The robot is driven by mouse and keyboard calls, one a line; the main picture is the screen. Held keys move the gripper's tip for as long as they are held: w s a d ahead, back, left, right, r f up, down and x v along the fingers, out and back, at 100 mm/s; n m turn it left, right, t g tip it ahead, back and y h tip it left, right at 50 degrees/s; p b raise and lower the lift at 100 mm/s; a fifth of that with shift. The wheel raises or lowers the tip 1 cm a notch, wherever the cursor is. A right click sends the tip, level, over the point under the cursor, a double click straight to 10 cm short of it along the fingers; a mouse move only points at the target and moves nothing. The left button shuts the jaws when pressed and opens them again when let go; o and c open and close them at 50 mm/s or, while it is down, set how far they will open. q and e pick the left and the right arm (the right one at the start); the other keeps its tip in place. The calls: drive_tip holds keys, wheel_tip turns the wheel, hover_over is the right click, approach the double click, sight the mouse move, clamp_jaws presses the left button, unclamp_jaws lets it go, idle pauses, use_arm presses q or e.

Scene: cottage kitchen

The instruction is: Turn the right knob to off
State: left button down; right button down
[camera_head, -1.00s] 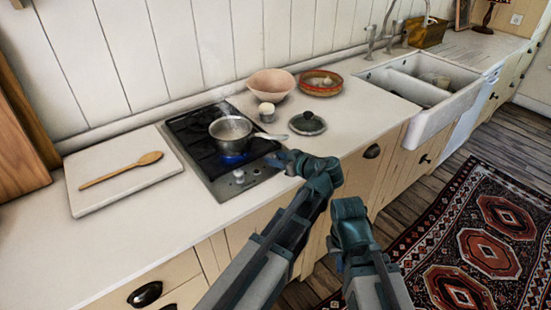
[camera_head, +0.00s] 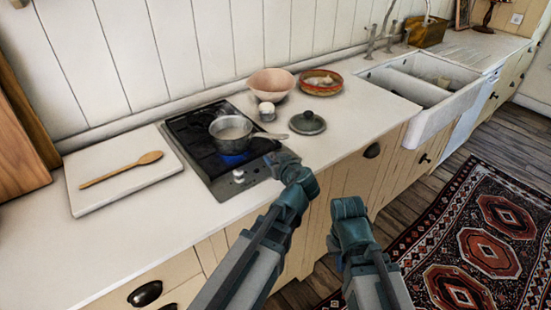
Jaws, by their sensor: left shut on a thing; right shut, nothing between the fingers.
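The black gas hob (camera_head: 190,138) is set in the white counter, with small metal knobs (camera_head: 238,177) near its front edge. My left gripper (camera_head: 272,161) is at the hob's front right edge and is shut on what appears to be the right knob. The gripper hides that knob, so its angle cannot be seen. A steel saucepan (camera_head: 228,133) of pale liquid stands on the hob, its handle pointing right. A blue flame (camera_head: 232,160) shows below it. My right gripper is shut and empty, low in front of the cabinets; its arm (camera_head: 350,232) hides its fingertips.
A dark lid (camera_head: 307,123) lies right of the saucepan handle. A small pale cup (camera_head: 267,111), a pink bowl (camera_head: 271,82) and a red-brown dish (camera_head: 320,84) stand behind. A wooden spoon (camera_head: 122,169) lies on a white board (camera_head: 92,202) at left. The front counter is clear.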

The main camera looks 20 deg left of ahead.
use_arm(q)
drive_tip(key=shift+s+a+m+t+h, duration=0.15)
drive_tip(key=shift+m+t+h, duration=0.3)
drive_tip(key=shift+m+h, duration=0.45)
drive_tip(key=shift+s+a+m+t+h, duration=0.15)
drive_tip(key=shift+m+t+h, duration=0.3)
drive_tip(key=shift+m+h, duration=0.45)
drive_tip(key=shift+w, duration=0.1)
drive_tip(key=shift+h, duration=0.3)
drive_tip(key=c, duration=0.5)
unclamp_jaws()
drive_tip(key=shift+r, duration=0.1)
